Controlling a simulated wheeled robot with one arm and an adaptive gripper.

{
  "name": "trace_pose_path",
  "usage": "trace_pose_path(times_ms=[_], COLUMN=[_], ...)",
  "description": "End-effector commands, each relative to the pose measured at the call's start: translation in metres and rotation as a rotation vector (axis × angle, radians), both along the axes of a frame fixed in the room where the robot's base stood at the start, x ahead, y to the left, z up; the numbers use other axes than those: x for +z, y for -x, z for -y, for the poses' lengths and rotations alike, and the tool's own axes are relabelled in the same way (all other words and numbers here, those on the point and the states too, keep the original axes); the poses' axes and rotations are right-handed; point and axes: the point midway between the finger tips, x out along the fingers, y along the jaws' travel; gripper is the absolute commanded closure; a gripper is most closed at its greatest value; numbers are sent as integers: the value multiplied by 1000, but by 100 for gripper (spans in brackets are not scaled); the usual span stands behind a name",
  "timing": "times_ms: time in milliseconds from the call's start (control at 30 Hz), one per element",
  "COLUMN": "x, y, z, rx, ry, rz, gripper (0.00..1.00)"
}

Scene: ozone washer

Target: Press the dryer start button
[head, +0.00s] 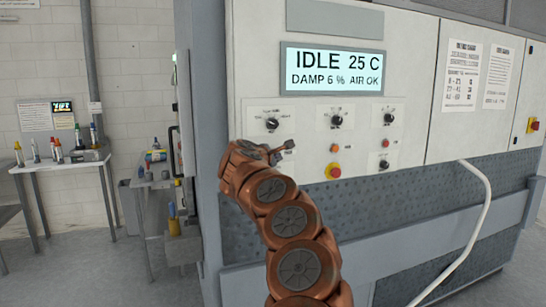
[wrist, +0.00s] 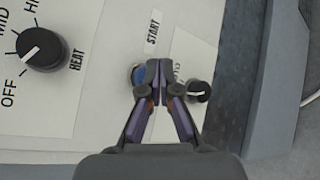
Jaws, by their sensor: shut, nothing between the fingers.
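In the wrist view a blue round button (wrist: 138,75) with a pale ring sits on the white panel beside the START label (wrist: 153,27). It is partly covered by my gripper (wrist: 159,64), whose fingers are shut and empty. The fingertips lie over the button's right side in that view; I cannot tell whether they touch it. In the head view my gripper (head: 284,150) is close to the lower left of the control panel, and the blue button is not visible there. The display (head: 331,70) reads IDLE 25 C, DAMP 6 %, AIR OK.
The HEAT knob (wrist: 40,48) is left of my gripper, and a small black knob (wrist: 198,90) is right of it. A red stop button (head: 333,171) and orange button (head: 334,148) are nearby. A white hose (head: 478,215) hangs at right.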

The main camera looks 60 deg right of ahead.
Motion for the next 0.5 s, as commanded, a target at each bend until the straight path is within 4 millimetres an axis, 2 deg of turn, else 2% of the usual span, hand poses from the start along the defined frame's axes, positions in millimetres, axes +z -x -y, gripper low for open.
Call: trace_pose_path(times_ms=[500], x=[0], y=[-7], z=[5], rx=[0], ry=[0], rz=[0], gripper=[100])
